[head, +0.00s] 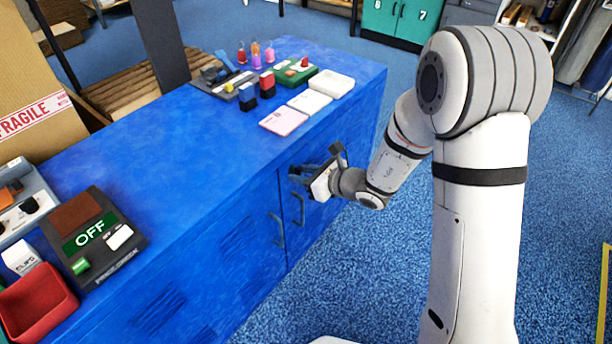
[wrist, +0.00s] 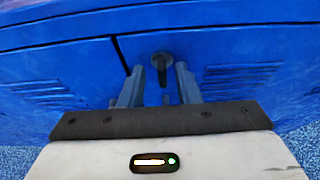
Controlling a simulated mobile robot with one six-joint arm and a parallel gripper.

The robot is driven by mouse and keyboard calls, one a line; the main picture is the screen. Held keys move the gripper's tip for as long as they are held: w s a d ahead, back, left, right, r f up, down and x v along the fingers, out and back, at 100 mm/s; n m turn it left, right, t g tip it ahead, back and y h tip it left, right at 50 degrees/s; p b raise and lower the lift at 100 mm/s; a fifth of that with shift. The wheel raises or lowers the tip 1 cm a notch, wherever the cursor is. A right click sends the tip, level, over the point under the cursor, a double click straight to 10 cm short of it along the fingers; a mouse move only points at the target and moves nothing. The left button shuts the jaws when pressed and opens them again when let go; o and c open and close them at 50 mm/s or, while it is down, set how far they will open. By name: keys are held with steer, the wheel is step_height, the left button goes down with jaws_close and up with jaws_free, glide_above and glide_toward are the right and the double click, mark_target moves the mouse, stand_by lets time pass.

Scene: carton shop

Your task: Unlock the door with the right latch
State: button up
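The blue cabinet has two front doors, a left door (head: 235,258) and a right door (head: 318,228), each with a bar handle. My gripper (head: 297,173) is at the upper front of the right door, just below the cabinet top. In the wrist view a dark latch with a round head and a short stem (wrist: 161,66) shows on the blue front, right of the door seam. My gripper's two fingers (wrist: 159,76) are apart, one on each side of the latch. I cannot tell whether they touch it. The latch is hidden in the head view.
The left handle (head: 277,230) and right handle (head: 298,208) hang below my gripper. Blue floor right of the cabinet is open.

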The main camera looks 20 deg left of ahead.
steer(key=shift+a, duration=0.1)
jaws_close()
